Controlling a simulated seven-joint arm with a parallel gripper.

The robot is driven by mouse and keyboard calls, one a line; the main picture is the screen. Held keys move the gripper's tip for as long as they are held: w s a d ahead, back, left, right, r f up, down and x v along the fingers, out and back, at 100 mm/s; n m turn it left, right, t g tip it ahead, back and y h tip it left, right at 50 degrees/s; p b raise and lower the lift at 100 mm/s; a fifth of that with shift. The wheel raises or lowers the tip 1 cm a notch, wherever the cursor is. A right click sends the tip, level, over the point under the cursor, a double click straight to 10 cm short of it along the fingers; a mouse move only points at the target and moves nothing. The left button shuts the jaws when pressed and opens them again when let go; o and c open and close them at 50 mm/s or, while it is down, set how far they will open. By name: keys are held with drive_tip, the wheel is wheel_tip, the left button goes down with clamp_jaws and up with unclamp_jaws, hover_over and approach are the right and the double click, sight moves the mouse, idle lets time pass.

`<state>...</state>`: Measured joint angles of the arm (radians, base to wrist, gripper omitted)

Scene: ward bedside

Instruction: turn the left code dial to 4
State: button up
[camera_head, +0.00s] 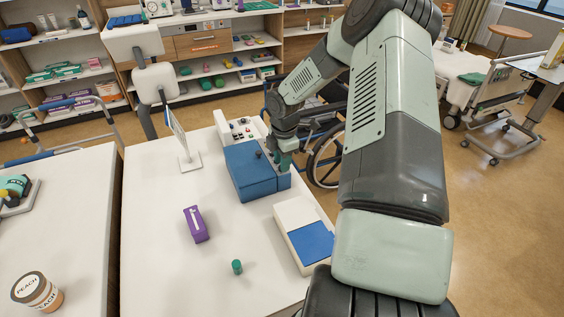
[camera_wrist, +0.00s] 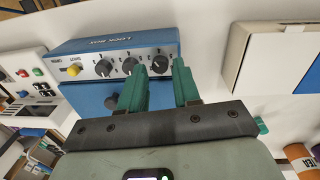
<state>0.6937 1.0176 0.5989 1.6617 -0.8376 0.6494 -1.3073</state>
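The blue lock box (camera_head: 248,172) stands on the white table, with my gripper (camera_head: 284,158) at its right rear side. In the wrist view the lock box (camera_wrist: 120,42) has upside-down lettering and a grey panel with three black dials. The picture-right dial (camera_wrist: 160,65), at the left end as the lettering reads, appears between my fingertips. The middle dial (camera_wrist: 130,66) is close beside one finger, and the third dial (camera_wrist: 103,68) is farther left. My gripper (camera_wrist: 159,68) is open. I cannot tell whether the fingers touch the dial, and its number is too small to read.
A yellow button (camera_wrist: 74,70) sits on the same panel. A white button panel (camera_head: 238,130) stands behind the box. A white case with a blue pad (camera_head: 311,241), a purple box (camera_head: 196,224) and a green cylinder (camera_head: 237,267) are on the table. A wheelchair (camera_head: 326,157) stands beyond the edge.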

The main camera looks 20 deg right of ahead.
drive_tip(key=shift+f, duration=0.55)
clamp_jaws()
drive_tip(key=shift+m, duration=0.3)
drive_tip(key=shift+a+m, duration=0.1)
drive_tip(key=shift+m, duration=2.6)
